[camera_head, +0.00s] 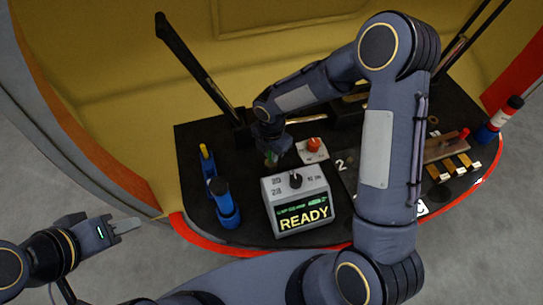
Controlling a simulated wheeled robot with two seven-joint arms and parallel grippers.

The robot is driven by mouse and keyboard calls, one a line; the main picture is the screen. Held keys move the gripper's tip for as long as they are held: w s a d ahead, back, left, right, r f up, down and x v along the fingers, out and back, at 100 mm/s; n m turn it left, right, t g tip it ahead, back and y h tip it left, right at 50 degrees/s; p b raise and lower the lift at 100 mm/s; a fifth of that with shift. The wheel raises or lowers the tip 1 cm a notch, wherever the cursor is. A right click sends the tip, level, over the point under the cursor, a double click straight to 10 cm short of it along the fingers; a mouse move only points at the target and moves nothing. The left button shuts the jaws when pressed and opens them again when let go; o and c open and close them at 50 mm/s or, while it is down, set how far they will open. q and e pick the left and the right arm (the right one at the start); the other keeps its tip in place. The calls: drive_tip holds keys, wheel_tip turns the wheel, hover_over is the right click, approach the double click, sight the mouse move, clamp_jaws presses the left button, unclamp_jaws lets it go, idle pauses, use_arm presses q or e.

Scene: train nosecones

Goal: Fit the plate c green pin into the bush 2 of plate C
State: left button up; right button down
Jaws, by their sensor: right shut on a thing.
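My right gripper (277,152) reaches down behind the grey box and is shut on a small green piece (269,161), which looks like the green pin. The gripper covers most of it. A dark plate (345,178) with a white "2" lies right of the grey box, partly hidden by my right arm. A white tag with a "C" (420,208) shows at the table's front edge, beyond the arm. Bush 2 itself cannot be made out. The pin is apart from the "2" mark, to its left. My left gripper (126,225) is off the table at the left; its finger gap is unclear.
A grey box reading "READY" (297,200) stands mid-table. An orange knob on a white plate (313,148) sits behind it. Blue holders (222,200) stand at left.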

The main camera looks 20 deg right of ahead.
drive_tip(key=shift+s+a+f, duration=0.1)
drive_tip(key=shift+s+f, duration=0.05)
drive_tip(key=shift+f, duration=0.45)
drive_tip(key=shift+s+f, duration=0.1)
drive_tip(key=shift+f, duration=0.5)
drive_tip(key=shift+w+f, duration=0.15)
drive_tip(key=shift+w, duration=0.05)
drive_tip(key=c, duration=1.7)
unclamp_jaws()
drive_tip(key=shift+c, duration=0.2)
drive_tip(key=shift+o, duration=1.1)
use_arm(q)
drive_tip(key=shift+w+f, duration=0.3)
drive_tip(key=shift+w, duration=0.05)
use_arm(e)
drive_tip(key=shift+o, duration=0.6)
drive_tip(key=shift+w, duration=0.1)
drive_tip(key=shift+r, duration=0.2)
